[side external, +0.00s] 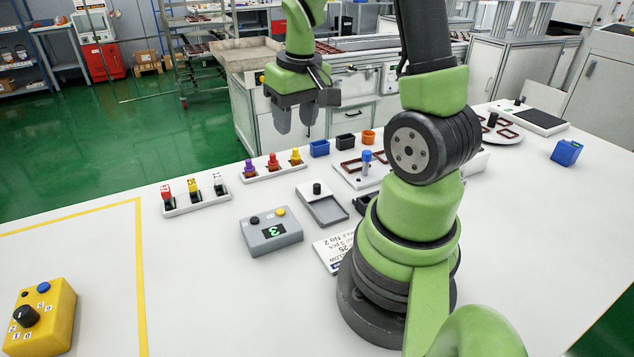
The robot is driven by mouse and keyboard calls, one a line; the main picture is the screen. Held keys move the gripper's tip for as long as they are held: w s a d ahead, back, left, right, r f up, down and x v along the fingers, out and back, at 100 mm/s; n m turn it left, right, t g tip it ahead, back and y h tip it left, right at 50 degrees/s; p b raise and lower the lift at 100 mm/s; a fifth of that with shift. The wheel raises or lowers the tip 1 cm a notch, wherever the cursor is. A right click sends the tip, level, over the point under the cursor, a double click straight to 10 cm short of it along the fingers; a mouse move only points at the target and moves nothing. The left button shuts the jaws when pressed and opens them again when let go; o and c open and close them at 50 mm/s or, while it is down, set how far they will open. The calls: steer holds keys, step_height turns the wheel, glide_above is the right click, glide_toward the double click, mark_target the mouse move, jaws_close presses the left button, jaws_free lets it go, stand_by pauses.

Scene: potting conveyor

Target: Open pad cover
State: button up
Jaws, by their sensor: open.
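A flat grey rectangular tray (331,217) with a raised rim and a black knob (317,188) at its back edge lies near the middle of the white table. A second flat piece, a white plate with a dark rectangular face (532,121) and a small black knob, lies at the far right. I cannot tell for sure which is the pad cover. My gripper (297,123) is open and empty. It points down in the air, and in the picture it is above and left of the grey tray, touching nothing.
Near the tray are a grey box with a green display (271,233), coloured bottles in racks (274,171), and a blue bin (319,148). A blue block (566,152) stands at right. A yellow control box (43,318) stands at front left.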

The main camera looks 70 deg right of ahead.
steer(key=g, duration=0.1)
glide_toward(317, 185)
steer(key=shift+m+y, duration=0.3)
steer(key=f, duration=0.9)
steer(key=shift+w+d+f, duration=0.15)
steer(key=shift+d+f, duration=0.05)
steer(key=shift+d, duration=0.1)
steer(key=shift+c, duration=0.3)
jaws_close()
